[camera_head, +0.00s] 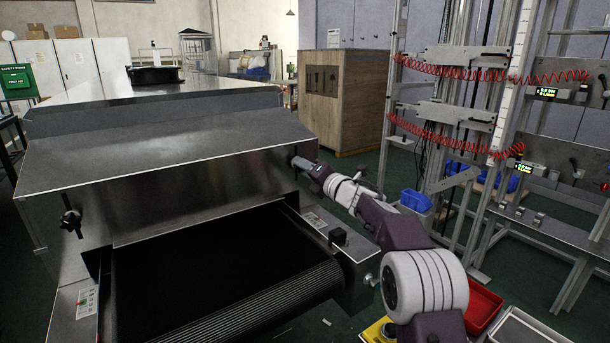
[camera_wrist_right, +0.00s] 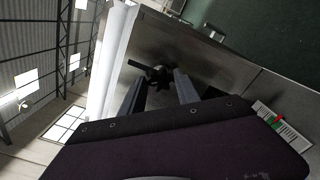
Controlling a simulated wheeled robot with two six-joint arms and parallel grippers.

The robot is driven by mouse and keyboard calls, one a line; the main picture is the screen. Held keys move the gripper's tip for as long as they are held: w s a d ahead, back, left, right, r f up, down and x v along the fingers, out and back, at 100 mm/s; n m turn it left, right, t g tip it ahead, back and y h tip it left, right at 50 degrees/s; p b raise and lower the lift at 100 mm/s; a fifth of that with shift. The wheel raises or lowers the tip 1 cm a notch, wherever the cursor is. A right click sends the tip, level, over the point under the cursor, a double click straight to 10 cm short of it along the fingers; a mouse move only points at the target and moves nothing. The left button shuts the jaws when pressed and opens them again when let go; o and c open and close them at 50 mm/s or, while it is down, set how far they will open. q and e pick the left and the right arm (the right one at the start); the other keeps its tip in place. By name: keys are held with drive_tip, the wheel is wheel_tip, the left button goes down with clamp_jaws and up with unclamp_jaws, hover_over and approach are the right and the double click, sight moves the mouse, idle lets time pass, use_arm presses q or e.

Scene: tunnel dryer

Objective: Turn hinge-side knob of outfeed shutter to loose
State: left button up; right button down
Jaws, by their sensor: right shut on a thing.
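The outfeed shutter (camera_head: 160,160) is a grey metal hood over the mouth of the dryer in the head view. A dark knob (camera_head: 70,220) with a bar handle is on its left side. A second dark knob (camera_wrist_right: 158,74) is on a metal face in the wrist view, its bar pointing to the upper left. My right gripper (camera_wrist_right: 161,80) is shut on this knob, one finger on each side. In the head view my right gripper (camera_head: 301,164) reaches the right end of the shutter and largely hides the knob there. My left gripper is not in view.
A black conveyor belt (camera_head: 210,285) runs out below the shutter. A small black box (camera_head: 337,236) stands on the right side rail. A red bin (camera_head: 483,308) and a blue bin (camera_head: 415,200) are to the right, near a metal rack with red coiled hoses (camera_head: 450,72).

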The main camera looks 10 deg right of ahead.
drive_tip(key=shift+f+n+b, duration=0.1)
drive_tip(key=shift+n+b, duration=0.35)
drive_tip(key=shift+n, duration=0.55)
drive_tip(key=c, duration=0.9)
unclamp_jaws()
drive_tip(key=b+v, duration=0.1)
drive_tip(key=v, duration=0.8)
